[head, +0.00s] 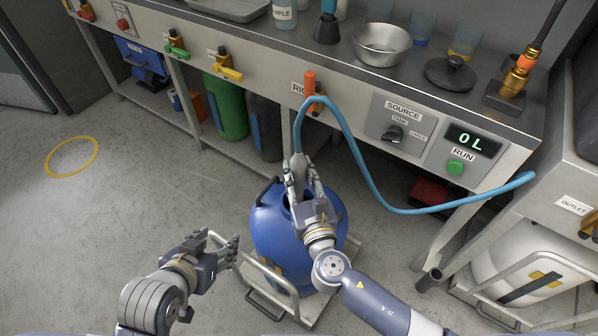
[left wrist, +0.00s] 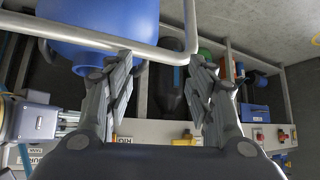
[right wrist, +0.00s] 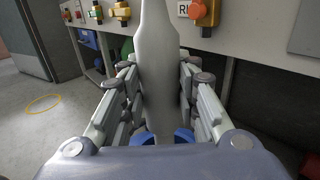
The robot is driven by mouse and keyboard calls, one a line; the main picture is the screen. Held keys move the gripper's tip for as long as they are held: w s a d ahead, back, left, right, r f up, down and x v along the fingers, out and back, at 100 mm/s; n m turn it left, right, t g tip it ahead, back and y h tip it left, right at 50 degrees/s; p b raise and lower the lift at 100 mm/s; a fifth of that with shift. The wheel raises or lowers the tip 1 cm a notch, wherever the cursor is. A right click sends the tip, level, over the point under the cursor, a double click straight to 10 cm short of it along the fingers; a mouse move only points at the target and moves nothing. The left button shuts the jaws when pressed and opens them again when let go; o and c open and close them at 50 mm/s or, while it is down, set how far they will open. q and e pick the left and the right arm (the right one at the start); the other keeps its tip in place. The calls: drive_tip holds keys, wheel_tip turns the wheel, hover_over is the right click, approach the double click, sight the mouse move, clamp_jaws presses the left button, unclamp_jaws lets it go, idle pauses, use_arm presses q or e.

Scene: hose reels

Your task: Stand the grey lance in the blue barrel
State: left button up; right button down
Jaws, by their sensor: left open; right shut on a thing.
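The grey lance (head: 297,172) is held roughly upright by my right gripper (head: 306,180), over the top opening of the blue barrel (head: 262,238). In the right wrist view the grey lance (right wrist: 158,65) stands between the two fingers, with parts of the blue barrel (right wrist: 184,135) either side of its lower end. Whether its lower end is inside the barrel is hidden. A blue hose runs from its top. My left gripper (head: 228,246) is open and empty, left of the barrel. In the left wrist view the barrel (left wrist: 95,25) is behind a metal rail.
The barrel stands on a wheeled cart with a metal handle rail (head: 272,272). The blue hose (head: 364,168) arcs rightward before the bench (head: 350,75). Green (head: 228,105) and dark cylinders stand beneath it. A white tank (head: 515,265) is at right. Floor at left is free.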

use_arm(q)
drive_tip(key=shift+w+d+r+t, duration=0.2)
drive_tip(key=shift+w+r+t, duration=0.1)
drive_tip(key=shift+w+r, duration=0.3)
drive_tip(key=shift+f, duration=0.1)
use_arm(e)
drive_tip(key=c, duration=1.2)
unclamp_jaws()
drive_tip(key=shift+o, duration=0.2)
drive_tip(key=shift+f, duration=0.15)
drive_tip(key=shift+s, duration=0.2)
use_arm(q)
drive_tip(key=shift+s+f, duration=0.1)
drive_tip(key=shift+s, duration=0.05)
use_arm(e)
drive_tip(key=v, duration=1.1)
drive_tip(key=shift+s, duration=0.3)
drive_tip(key=shift+d, duration=0.1)
